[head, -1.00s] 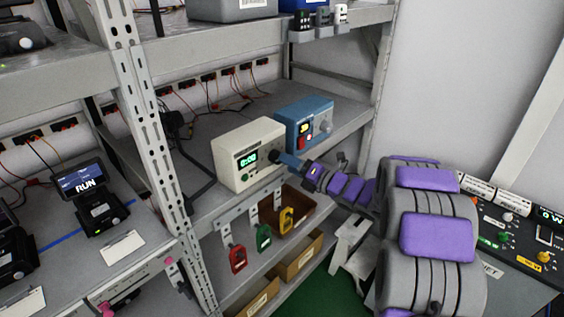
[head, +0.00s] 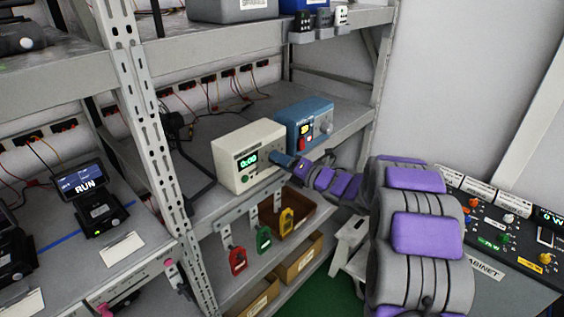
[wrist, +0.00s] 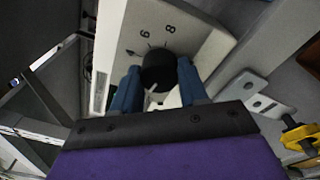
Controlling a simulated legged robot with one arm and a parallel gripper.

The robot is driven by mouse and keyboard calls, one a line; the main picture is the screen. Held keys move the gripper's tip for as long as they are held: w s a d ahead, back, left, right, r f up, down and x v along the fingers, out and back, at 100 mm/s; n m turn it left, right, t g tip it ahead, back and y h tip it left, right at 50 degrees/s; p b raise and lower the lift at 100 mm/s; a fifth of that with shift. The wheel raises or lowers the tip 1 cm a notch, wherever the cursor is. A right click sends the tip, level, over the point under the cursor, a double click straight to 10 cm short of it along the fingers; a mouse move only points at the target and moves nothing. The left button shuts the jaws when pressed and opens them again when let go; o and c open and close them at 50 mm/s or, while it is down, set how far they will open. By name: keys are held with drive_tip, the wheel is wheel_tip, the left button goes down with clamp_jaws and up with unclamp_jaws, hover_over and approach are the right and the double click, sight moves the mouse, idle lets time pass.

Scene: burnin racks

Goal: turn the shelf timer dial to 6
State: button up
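The shelf timer is a cream box (head: 232,166) on the middle shelf, with a green display (head: 247,159) that seems to read 0:00. Its black dial (wrist: 160,68) shows in the wrist view, with printed numbers, among them an 8 and a 6 or 9, beside its far side. A pale pointer mark shows on the dial's near side. My gripper (wrist: 158,84) has one blue finger on each side of the dial, with a thin gap seeming to remain at the left. In the head view my gripper (head: 281,161) hides the dial.
A blue box (head: 309,122) with a red switch and a knob stands right behind the timer. Red (head: 237,260), green and yellow tags hang from the shelf edge below my gripper. A metal rack post (head: 147,130) stands left. A control panel (head: 500,240) is at right.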

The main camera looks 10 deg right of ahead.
drive_tip(key=shift+f, duration=0.1)
drive_tip(key=c, duration=0.4)
drive_tip(key=shift+c, duration=0.2)
drive_tip(key=shift+m, duration=0.3)
drive_tip(key=m+p, duration=0.9)
drive_tip(key=m, duration=0.3)
drive_tip(key=m+t+h+p, duration=0.1)
drive_tip(key=m+p, duration=0.8)
drive_tip(key=m, duration=0.3)
drive_tip(key=shift+s+a+f+t, duration=0.1)
drive_tip(key=shift+t, duration=0.2)
drive_tip(key=shift+m, duration=0.4)
